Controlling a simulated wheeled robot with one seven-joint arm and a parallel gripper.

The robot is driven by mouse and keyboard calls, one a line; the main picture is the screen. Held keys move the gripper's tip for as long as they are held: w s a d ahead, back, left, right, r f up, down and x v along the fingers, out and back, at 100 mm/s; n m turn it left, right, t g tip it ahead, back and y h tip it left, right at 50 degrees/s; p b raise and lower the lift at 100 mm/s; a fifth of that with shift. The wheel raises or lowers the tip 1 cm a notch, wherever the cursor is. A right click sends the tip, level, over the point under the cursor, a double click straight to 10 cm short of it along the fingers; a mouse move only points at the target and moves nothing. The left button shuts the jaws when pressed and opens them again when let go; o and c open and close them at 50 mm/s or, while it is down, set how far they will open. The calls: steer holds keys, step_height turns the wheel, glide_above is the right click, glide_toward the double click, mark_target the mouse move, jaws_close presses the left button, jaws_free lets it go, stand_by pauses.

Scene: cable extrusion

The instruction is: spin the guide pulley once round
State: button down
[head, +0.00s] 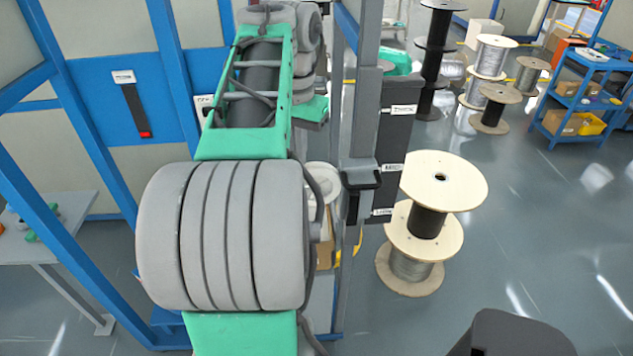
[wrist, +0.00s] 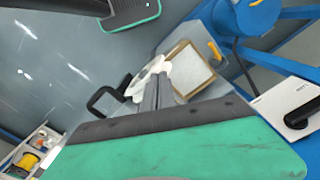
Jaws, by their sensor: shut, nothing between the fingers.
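My gripper (wrist: 156,84) shows in the wrist view as two narrow grey fingers side by side, closed and empty. They stand out from a broad green body with a dark band. A pale, curved, wheel-like piece (wrist: 143,80) lies just behind the fingers at their left; it may be the guide pulley, but I cannot tell for sure or whether the fingers touch it. In the head view my bulky green-and-grey arm (head: 222,235) fills the middle and hides much behind it. I cannot make out the fingers or a clear pulley there.
A grey post (head: 362,110) with a black bracket (head: 362,180) stands right of the arm. Blue frame beams (head: 90,140) rise at the left. Wooden reels (head: 445,178) and a blue shelf cart (head: 575,105) stand at the right. Open floor (head: 560,230) lies between and before them.

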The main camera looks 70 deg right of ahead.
steer(key=w+a+f+b, duration=0.2)
steer(key=w+f+b, duration=0.2)
steer(key=f+b, duration=0.3)
steer(key=shift+w+a+f, duration=0.2)
steer(key=shift+w, duration=0.2)
stand_by(0.8)
step_height(320, 180, up, 8)
steer(key=p, duration=0.7)
steer(key=shift+p, duration=0.35)
steer(key=shift+s+d+f, duration=0.1)
steer(key=shift+s+d, duration=0.3)
steer(key=shift+s, duration=0.4)
steer(key=shift+s+d+r, duration=0.1)
steer(key=shift+s+d, duration=0.35)
steer(key=shift+s, duration=0.35)
steer(key=shift+s+d+f, duration=0.1)
steer(key=shift+s+d, duration=0.3)
steer(key=shift+s, duration=0.4)
steer(key=shift+f, duration=0.2)
